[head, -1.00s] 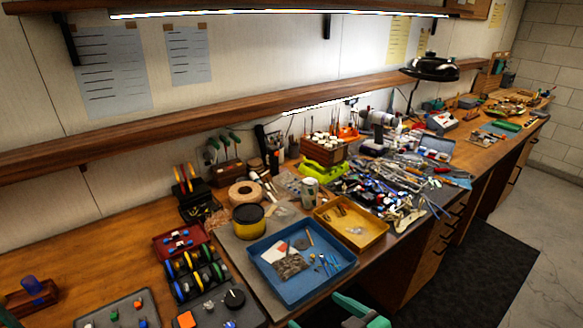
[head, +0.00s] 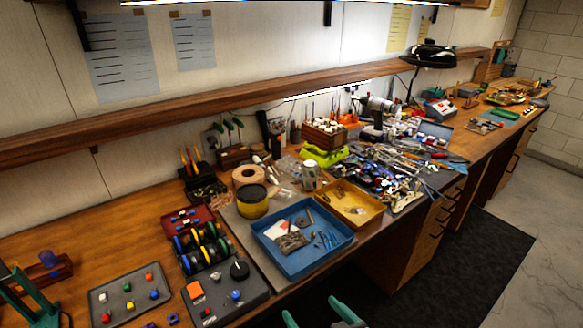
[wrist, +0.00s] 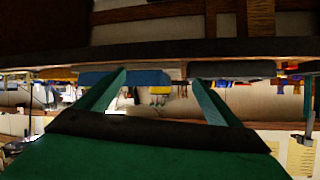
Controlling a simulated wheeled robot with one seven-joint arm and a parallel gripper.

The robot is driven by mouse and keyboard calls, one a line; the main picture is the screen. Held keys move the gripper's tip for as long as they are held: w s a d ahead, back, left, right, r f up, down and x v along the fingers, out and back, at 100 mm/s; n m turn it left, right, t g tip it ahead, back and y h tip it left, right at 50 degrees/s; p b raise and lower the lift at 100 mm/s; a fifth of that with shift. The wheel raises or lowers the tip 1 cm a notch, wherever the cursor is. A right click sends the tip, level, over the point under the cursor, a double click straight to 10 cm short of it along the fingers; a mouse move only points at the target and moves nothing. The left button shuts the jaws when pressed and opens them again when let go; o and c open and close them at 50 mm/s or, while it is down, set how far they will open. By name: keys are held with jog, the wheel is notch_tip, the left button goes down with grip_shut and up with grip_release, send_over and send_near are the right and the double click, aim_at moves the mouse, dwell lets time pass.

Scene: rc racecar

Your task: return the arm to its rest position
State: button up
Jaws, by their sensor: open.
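My gripper (head: 311,308) shows at the bottom edge of the head view, in front of the bench (head: 118,232) and below the blue tray (head: 262,243). Its teal fingers are spread apart and nothing is between them. The wrist view, which looks upside down, also shows my gripper (wrist: 157,78) with both fingers wide apart and empty. The blue tray (wrist: 138,78) and the bench's dark front edge (wrist: 160,52) lie beyond the fingers there. The rest of my arm is outside the head view.
A yellow tray (head: 345,222), a yellow tin (head: 252,208) and a grey parts tray (head: 130,280) stand on the crowded bench. A teal stand (head: 28,297) is at the far left. Black floor mat (head: 440,285) lies clear at the right.

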jog(key=s+a+f+m+t+h, duration=0.2)
jog(key=s+f+m+h, duration=0.3)
jog(key=s+f, duration=0.75)
jog(key=s+a+r+t, duration=0.1)
jog(key=s, duration=0.7)
jog(key=s+a+r+n, duration=0.1)
jog(key=s+a+r, duration=0.1)
jog(key=s, duration=0.6)
jog(key=shift+r+n+t, duration=0.2)
jog(key=shift+n+t, duration=0.1)
jog(key=shift+t, duration=0.1)
